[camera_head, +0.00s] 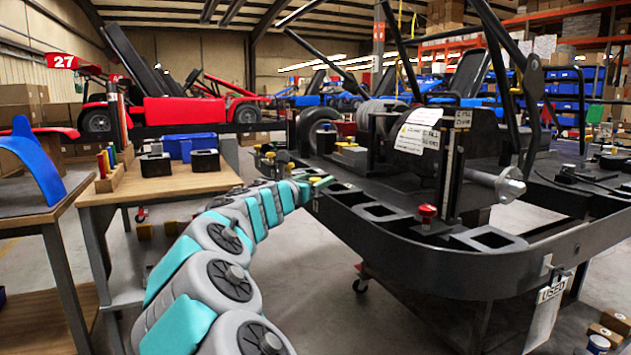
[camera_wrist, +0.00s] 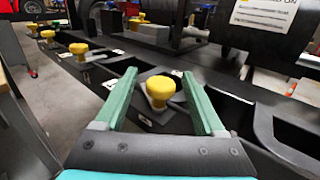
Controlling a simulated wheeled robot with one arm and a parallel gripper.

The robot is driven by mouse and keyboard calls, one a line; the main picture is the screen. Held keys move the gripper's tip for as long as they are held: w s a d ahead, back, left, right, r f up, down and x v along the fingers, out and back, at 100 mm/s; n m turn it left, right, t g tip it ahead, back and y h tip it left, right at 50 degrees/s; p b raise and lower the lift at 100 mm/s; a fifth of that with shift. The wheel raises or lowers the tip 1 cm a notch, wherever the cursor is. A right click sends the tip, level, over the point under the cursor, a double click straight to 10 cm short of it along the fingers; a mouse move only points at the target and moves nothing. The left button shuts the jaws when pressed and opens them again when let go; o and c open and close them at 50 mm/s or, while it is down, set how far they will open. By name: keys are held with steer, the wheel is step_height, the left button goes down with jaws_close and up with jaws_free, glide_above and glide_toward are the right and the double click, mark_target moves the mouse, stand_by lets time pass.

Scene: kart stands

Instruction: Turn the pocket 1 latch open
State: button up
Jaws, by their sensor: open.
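My gripper (camera_wrist: 160,76) is open, with one green finger on each side of a yellow knob (camera_wrist: 160,91). The knob stands upright on a small grey plate on the black kart frame (camera_wrist: 131,98). Gaps show between the knob and both fingers; I cannot tell the height of the fingertips over it. More yellow knobs (camera_wrist: 79,51) line the same rail farther off. No readable number marks which is the pocket 1 latch. In the head view my gripper (camera_head: 322,181) is at the frame's left edge, and the knob between its fingers is not clearly seen.
Black square pockets (camera_head: 380,211) run along the frame's near edge, with a red knob (camera_head: 427,213) beside them. A tall black post (camera_head: 450,170) and a tagged dark cylinder stand behind. A wooden table (camera_head: 160,182) with black and blue bins is at the left.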

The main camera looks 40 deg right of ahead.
jaws_close()
stand_by(0.7)
